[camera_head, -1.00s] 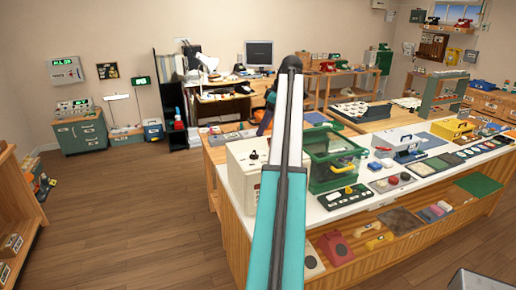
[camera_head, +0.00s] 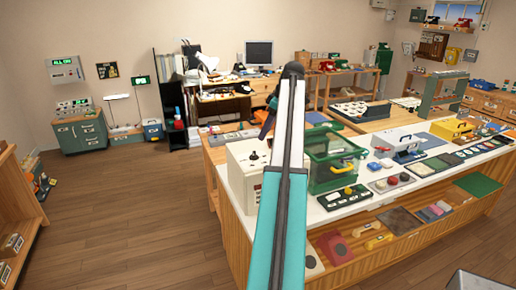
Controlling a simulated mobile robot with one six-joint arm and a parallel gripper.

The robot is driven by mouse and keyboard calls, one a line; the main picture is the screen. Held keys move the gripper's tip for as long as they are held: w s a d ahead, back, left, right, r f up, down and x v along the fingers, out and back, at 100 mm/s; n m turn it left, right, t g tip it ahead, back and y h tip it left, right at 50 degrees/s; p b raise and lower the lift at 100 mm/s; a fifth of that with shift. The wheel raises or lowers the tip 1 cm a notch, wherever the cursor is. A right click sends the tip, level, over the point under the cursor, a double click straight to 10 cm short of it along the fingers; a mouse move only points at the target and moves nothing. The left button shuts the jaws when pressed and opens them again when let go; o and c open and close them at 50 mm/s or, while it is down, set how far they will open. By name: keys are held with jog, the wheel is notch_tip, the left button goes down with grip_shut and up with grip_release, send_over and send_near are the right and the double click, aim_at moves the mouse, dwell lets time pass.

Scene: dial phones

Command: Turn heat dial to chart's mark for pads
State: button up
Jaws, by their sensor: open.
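A cream box (camera_head: 242,178) with a black knob (camera_head: 253,156) on top stands at the near left end of the white counter. I cannot tell whether this knob is the heat dial. A small dark chart (camera_head: 107,71) with pale markings hangs on the back wall, too small to read; I cannot tell whether it is the task's chart. No pads can be made out for sure. My teal and white arm rises up the middle of the view, in front of the counter and partly over the cream box.
A green crate (camera_head: 331,172) stands right of the cream box. Coloured button panels (camera_head: 391,183) and a yellow box (camera_head: 452,130) lie along the counter (camera_head: 412,196). A wooden shelf (camera_head: 20,205) stands at the left edge. The wooden floor (camera_head: 130,215) between is clear.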

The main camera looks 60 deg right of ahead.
aim_at(255, 153)
jog(key=p+x, duration=0.3)
jog(key=x, duration=0.7)
jog(key=shift+w+f, duration=0.2)
jog(key=shift+f, duration=0.05)
jog(key=c, duration=1)
jog(key=shift+b, duration=0.35)
jog(key=shift+d+f+n+y+b, duration=0.1)
jog(key=shift+n+y+b, duration=0.3)
jog(key=shift+n, duration=0.7)
